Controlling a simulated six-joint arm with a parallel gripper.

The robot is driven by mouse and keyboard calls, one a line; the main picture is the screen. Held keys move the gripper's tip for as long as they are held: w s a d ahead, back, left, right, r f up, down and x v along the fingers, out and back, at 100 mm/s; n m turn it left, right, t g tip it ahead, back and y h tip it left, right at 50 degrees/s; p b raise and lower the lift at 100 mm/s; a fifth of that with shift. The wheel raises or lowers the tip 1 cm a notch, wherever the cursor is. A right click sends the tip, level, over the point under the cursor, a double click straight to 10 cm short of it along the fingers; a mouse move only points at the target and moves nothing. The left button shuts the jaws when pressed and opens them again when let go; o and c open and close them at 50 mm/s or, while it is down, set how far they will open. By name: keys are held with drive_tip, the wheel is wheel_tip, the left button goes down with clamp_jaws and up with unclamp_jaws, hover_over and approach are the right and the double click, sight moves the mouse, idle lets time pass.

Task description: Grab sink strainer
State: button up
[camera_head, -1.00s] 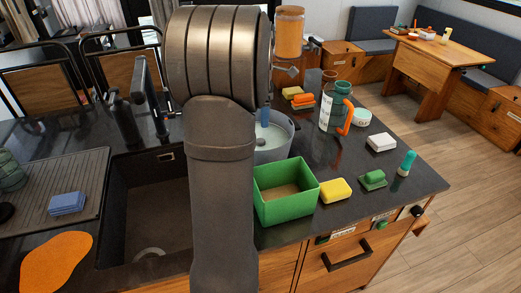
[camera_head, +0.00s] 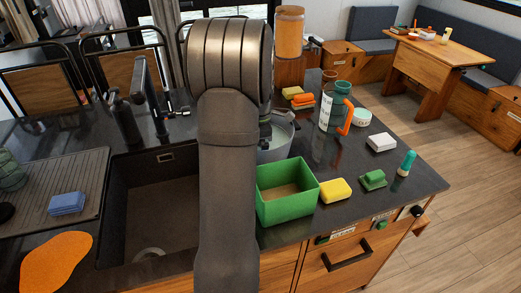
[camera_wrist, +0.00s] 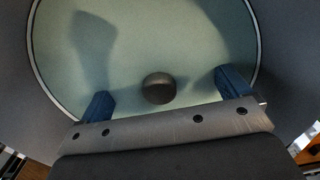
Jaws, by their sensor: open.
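My gripper (camera_wrist: 162,88) is open, its two blue fingers apart and pointing down over a round grey pot (camera_head: 278,150). In the head view my arm hides most of the gripper and part of the pot.
A green bin (camera_head: 286,193) stands just in front of the pot, with a yellow sponge (camera_head: 335,190) beside it. A clear jug with an orange handle (camera_head: 332,112) stands to the right. The dark sink (camera_head: 150,215) with its faucet (camera_head: 152,90) lies left.

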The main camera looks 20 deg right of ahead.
drive_tip(key=c, duration=1.1)
drive_tip(key=shift+c, duration=0.2)
